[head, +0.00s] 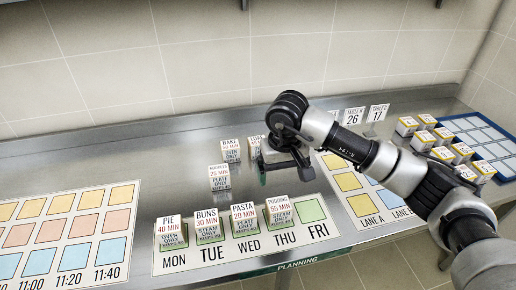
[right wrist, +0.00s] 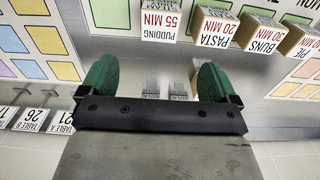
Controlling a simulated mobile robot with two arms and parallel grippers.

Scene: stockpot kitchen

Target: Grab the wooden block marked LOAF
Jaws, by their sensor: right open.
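The wooden block that seems to be marked LOAF (head: 255,142) stands on the steel counter, beside the BAKE block (head: 230,150). Its label is partly covered by my right gripper, so I cannot read it fully. My right gripper (head: 281,172) is open and empty, just in front and to the right of that block, above the counter. In the right wrist view, the green fingers of my right gripper (right wrist: 156,80) are spread wide. Two blocks with small blurred labels show between and beyond them; I cannot tell which is LOAF. My left gripper is not in view.
A weekday mat (head: 205,262) holds the PIE (head: 168,229), BUNS (head: 208,224), PASTA (head: 243,218) and PUDDING (head: 279,211) blocks; FRI's square is empty. Another block (head: 219,176) stands behind them. A blue tray (head: 497,150) and several blocks lie right. A time chart (head: 75,229) lies left.

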